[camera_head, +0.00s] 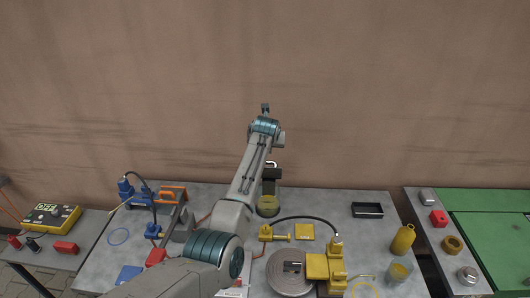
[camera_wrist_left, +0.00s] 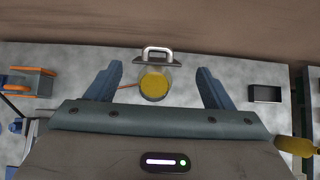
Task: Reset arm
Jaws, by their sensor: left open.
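My left arm comes in from the bottom left of the head view and reaches up over the middle of the table. My left gripper (camera_head: 265,107) is small there, high against the wall. In the left wrist view its two fingers (camera_wrist_left: 159,68) are wide apart with nothing held between them. Beyond them on the table are a round container with yellow contents (camera_wrist_left: 155,86) and a dark block with a silver handle (camera_wrist_left: 158,53). My right gripper is not in view.
The grey table (camera_head: 340,203) carries a yellow fixture with a black hose (camera_head: 325,266), a round metal plate (camera_head: 289,274), a black tray (camera_head: 367,210) and a yellow bottle (camera_head: 403,239). Blue and orange tools (camera_head: 172,194) lie left. A brown wall (camera_head: 400,90) stands behind.

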